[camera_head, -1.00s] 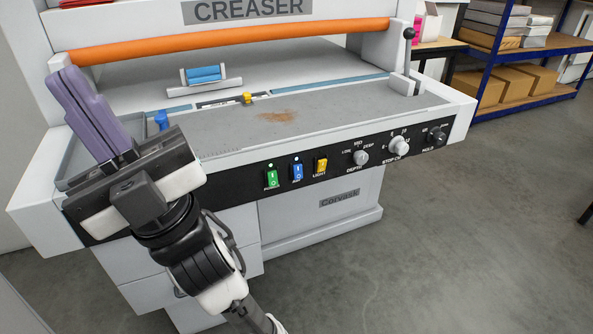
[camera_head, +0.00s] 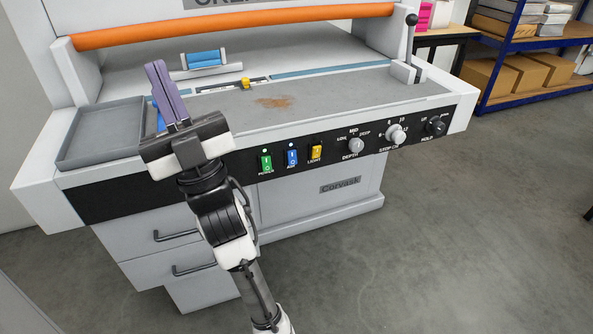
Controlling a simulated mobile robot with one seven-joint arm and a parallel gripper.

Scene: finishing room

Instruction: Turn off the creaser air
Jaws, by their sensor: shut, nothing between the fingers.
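The creaser (camera_head: 134,185) is a light grey machine with a black control strip along its front. On the strip sits a blue rocker switch (camera_head: 292,157), its label small but apparently reading AIR, with a small pale lamp lit above it. A green POWER switch (camera_head: 266,163) is just left of it and a yellow LIGHT switch (camera_head: 317,152) just right; both have lit lamps. My gripper (camera_head: 156,66) has purple fingers, shut and empty, pointing up and away over the left of the bed. It is left of the switches and apart from them. It partly hides a blue part on the bed.
Right of the switches are the DEPTH knob (camera_head: 354,146), a STOP knob (camera_head: 396,135) and the black HOLD knob (camera_head: 436,127). A lever (camera_head: 411,45) stands at the bed's right end. A grey tray (camera_head: 98,150) lies left. The floor in front is clear.

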